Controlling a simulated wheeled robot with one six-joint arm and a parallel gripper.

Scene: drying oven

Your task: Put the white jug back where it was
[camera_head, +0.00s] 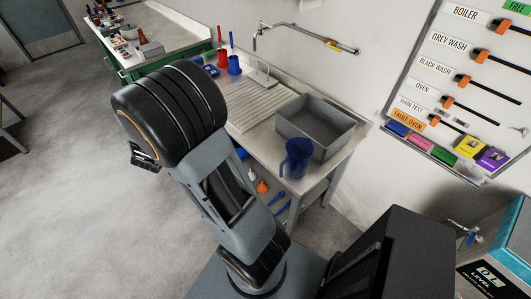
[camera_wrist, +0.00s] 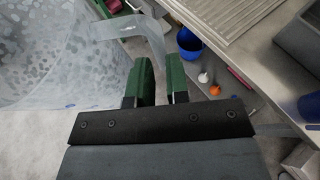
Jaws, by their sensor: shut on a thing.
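The white jug (camera_wrist: 60,60) is translucent and fills the upper left of the wrist view, cut off by the frame edge. Its curved handle (camera_wrist: 150,30) runs down between the green finger pads of my gripper (camera_wrist: 160,75). My gripper is shut on the handle and the jug hangs beside the fingers, in front of the bench. In the head view my own arm hides the jug, and only a small dark part of my gripper (camera_head: 145,158) shows at the left of the arm.
A blue jug (camera_head: 295,160) stands on the bench's near corner, beside a grey basin (camera_head: 319,120). The ribbed drainboard (camera_head: 250,100) lies left of the basin, with a tap behind. Red and blue cups (camera_head: 234,65) stand farther back. A blue bucket (camera_wrist: 190,42) is under the bench.

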